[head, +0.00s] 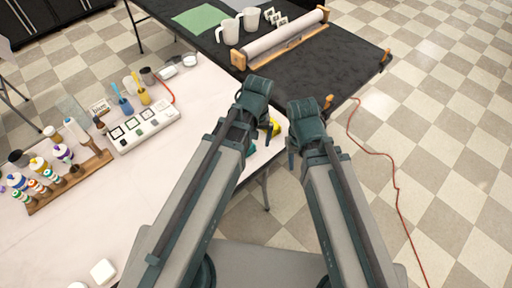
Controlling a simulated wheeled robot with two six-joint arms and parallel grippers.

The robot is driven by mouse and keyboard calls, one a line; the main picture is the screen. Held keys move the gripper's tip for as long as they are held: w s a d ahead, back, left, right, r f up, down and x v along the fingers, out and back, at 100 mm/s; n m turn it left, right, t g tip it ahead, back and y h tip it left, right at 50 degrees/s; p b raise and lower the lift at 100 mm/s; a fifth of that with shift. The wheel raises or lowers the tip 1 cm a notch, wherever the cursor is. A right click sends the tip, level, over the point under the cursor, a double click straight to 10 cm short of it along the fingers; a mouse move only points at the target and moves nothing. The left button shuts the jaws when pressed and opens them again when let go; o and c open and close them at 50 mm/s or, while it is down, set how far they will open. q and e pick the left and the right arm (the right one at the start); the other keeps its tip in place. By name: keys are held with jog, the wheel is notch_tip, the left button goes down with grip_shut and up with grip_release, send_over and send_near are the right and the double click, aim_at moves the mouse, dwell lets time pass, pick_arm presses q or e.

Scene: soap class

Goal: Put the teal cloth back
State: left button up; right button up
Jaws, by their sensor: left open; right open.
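A flat green cloth or mat (201,18) lies on the far black table, left of two white mugs; I cannot tell whether it is the teal cloth. A small teal patch and a yellow item (274,127) show at the right edge of the white table, mostly hidden behind my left arm. My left gripper (252,97) is open near that table's right edge, with no item seen in it. My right gripper (305,121) is open and empty, just beyond that edge, to the right of the left one. The fingers are small and partly hidden.
The white table (110,205) holds a wooden rack of bottles (70,182), a white tray of molds (143,126) and several cups. The black table (345,62) carries mugs (228,32) and a paper roll (285,38). A red cord (375,153) lies on the floor.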

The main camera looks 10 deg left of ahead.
pick_arm(q)
jog(key=s+d+m, duration=0.3)
jog(key=s+m, duration=0.2)
jog(key=s, duration=0.1)
jog(key=shift+m, duration=0.4)
